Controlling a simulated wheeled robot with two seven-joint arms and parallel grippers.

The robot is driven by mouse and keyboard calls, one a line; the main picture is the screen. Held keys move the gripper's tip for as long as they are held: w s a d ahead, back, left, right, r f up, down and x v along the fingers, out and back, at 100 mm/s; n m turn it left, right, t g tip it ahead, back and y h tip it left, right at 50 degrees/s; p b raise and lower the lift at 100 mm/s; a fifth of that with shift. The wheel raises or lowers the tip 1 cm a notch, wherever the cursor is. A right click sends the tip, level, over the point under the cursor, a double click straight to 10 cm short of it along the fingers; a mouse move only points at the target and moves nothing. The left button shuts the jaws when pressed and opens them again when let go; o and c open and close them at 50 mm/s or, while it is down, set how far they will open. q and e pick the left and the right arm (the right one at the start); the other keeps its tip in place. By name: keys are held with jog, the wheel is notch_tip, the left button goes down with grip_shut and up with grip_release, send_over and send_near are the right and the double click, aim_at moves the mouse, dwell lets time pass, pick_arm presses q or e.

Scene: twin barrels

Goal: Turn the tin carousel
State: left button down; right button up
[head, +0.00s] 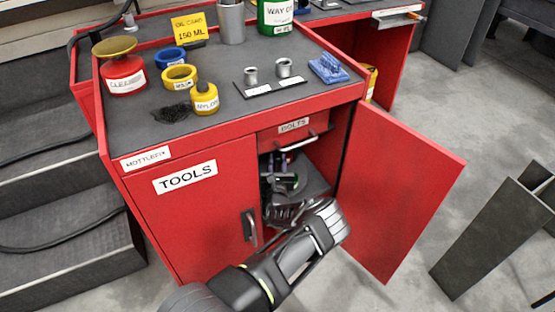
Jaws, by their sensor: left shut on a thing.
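A red cabinet (190,225) labelled TOOLS stands in front of me, with its right door (400,190) swung wide open. My left arm comes in from the bottom and bends at the opening. My left gripper (282,190) is inside the open compartment, over a grey shelf (316,184). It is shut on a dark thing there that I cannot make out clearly. The arm and gripper hide much of the compartment. I cannot pick out a tin carousel with certainty. My right gripper is not in view.
A BOLTS drawer (280,132) sits above the opening. Grey steps (60,250) are left; dark angled metal (490,235) is right.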

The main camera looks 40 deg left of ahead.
pick_arm(q)
jog(key=c, duration=1.1)
grip_release()
jog(key=shift+r, duration=0.1)
notch_tip(320, 180, up, 10)
jog(key=p, duration=0.3)
